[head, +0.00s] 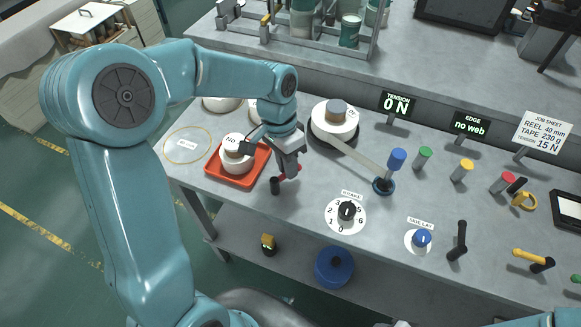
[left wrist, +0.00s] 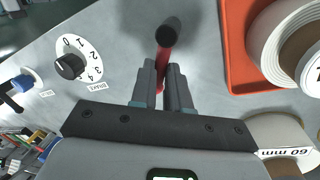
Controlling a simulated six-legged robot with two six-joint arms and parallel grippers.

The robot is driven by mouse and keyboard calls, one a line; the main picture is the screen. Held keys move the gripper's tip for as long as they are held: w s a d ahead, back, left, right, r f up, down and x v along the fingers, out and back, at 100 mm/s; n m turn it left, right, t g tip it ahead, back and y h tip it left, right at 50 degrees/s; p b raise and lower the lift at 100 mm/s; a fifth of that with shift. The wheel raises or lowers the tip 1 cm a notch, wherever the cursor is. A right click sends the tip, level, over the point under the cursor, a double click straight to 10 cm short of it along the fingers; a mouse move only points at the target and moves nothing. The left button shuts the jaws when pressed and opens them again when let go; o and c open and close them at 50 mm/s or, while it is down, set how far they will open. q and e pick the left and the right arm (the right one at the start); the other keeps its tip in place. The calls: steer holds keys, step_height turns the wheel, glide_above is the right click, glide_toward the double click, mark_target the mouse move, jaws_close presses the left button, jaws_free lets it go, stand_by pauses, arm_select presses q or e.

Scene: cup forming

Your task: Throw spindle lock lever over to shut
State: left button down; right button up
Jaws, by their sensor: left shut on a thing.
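The spindle lock lever is a short red bar (left wrist: 163,62) with a black knob (left wrist: 173,33), seen close in the left wrist view. In the head view its black knob (head: 275,186) shows just right of the red tray, below my gripper. My left gripper (head: 290,170) points down at the lever, and in the left wrist view (left wrist: 161,98) its two fingers are closed on the red bar, with the knob beyond the fingertips. The lever's pivot is hidden by the gripper. My right gripper is out of view.
A red tray (head: 216,179) with a white roll (head: 236,156) is close left of the gripper. A white reel (head: 334,122) stands behind it, its web running to a blue-topped post (head: 396,162). The brake dial (head: 346,212) and a blue knob (head: 421,238) are to the right.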

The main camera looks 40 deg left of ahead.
arm_select(q)
steer(key=n, duration=0.2)
steer(key=a+n+b, duration=0.1)
steer(key=n, duration=0.1)
steer(key=a+n+t, duration=0.1)
steer(key=n, duration=0.1)
steer(key=shift+s+a, duration=0.1)
stand_by(0.6)
steer(key=c, duration=1.1)
jaws_free()
steer(key=shift+r, duration=0.1)
steer(key=shift+a+r, duration=0.1)
steer(key=shift+r, duration=0.15)
step_height(320, 180, up, 16)
steer(key=a+p, duration=0.1)
steer(key=a, duration=0.2)
steer(key=shift+s+f, duration=0.25)
steer(key=shift+s, duration=0.2)
steer(key=shift+r+p, duration=0.1)
steer(key=shift+p, duration=0.25)
